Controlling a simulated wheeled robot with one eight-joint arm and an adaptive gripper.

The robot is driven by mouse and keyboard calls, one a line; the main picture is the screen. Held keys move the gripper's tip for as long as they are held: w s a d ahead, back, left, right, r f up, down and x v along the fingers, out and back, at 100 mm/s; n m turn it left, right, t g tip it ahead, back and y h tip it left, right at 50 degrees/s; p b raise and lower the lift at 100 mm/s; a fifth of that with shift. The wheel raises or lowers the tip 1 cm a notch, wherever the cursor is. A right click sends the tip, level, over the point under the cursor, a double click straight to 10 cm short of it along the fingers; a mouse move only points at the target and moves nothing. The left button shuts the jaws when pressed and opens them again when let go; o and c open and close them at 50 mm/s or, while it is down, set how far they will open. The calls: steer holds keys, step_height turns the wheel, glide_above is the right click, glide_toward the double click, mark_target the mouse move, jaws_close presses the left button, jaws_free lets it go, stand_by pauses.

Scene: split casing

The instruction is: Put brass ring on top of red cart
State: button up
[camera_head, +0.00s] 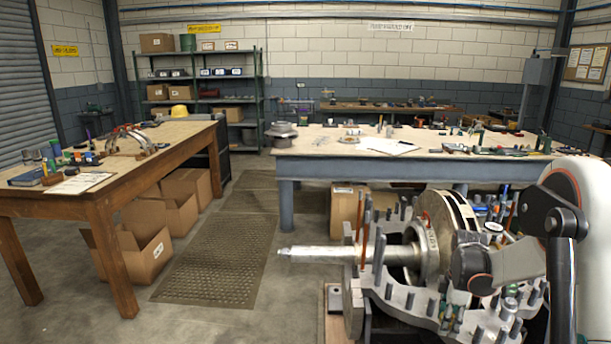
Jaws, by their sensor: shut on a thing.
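My arm comes in from the right, and its wrist reaches over the open casing. My gripper (456,308) points down at the casing's near part, small and partly hidden. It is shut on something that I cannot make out. I cannot pick out the brass ring for certain. The grey split casing (400,296) stands at the lower right with upright studs around its rim. A steel shaft (318,254) and a pale round rotor (445,222) lie in it. The red cart cannot be made out; the area behind the casing is largely covered by my arm and the rotor.
Small coloured items (492,211) crowd behind the casing on the right. A blue-legged workbench (310,150) with tools stands beyond it. A wooden table (150,152) stands at the left, with cardboard boxes (150,250) beside it. The floor mat (222,262) between is clear.

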steer(key=s+a+m, duration=0.4)
steer(key=a+m, duration=0.3)
steer(key=a, duration=0.2)
steer(key=s+a+m, duration=0.5)
steer(key=a+m, duration=0.1)
steer(key=a, duration=0.4)
steer(key=shift+s+a+f+m, duration=0.25)
steer(key=shift+s+m, duration=0.05)
steer(key=shift+m, duration=0.1)
